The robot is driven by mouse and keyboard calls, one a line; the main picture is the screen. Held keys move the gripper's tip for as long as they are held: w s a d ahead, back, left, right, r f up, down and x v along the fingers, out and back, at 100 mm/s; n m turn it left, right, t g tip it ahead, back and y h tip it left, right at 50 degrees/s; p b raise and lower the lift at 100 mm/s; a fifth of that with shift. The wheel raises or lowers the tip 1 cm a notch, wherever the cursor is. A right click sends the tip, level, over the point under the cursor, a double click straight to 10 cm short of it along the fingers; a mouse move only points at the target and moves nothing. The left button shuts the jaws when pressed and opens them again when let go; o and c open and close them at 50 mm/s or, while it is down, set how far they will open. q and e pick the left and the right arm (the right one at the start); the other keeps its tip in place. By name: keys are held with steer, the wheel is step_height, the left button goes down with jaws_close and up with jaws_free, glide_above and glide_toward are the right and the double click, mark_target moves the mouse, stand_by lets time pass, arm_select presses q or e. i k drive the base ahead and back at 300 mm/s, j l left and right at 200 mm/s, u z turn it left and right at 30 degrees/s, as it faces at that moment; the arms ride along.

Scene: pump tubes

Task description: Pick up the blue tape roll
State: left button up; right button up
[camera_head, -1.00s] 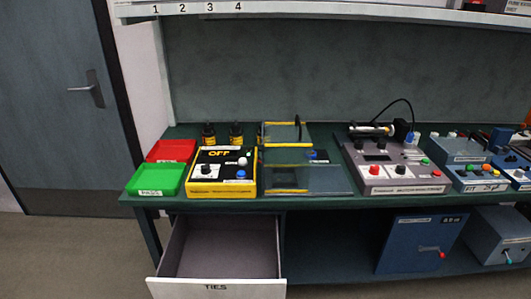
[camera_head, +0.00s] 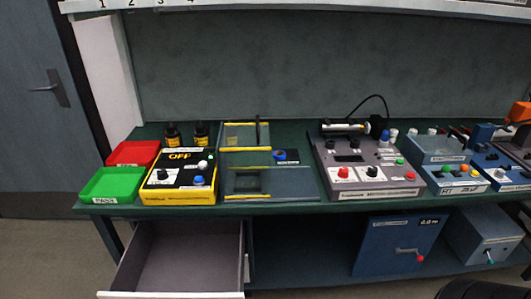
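A small blue ring-shaped item (camera_head: 280,155), which looks like the blue tape roll, lies at the middle of the green bench, on or next to a small black plate with white lettering (camera_head: 290,161). It is between the clear yellow-edged fixture and the grey control box. It is too small to see in detail. Neither of my grippers shows in the head view.
The clear fixture (camera_head: 247,170), yellow-black box (camera_head: 178,178), green tray (camera_head: 111,186), red tray (camera_head: 131,153) and grey control box (camera_head: 365,170) crowd the bench (camera_head: 330,199). An open drawer (camera_head: 185,262) juts out below. A blue cabinet (camera_head: 395,245) stands underneath.

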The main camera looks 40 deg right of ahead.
mark_target(274, 156)
steer(key=l+u, duration=0.15)
steer(key=l, duration=0.3)
steer(key=k+l+u, duration=0.2)
steer(key=l, duration=0.25)
steer(key=k+l+u, duration=0.1)
steer(key=l, duration=0.8)
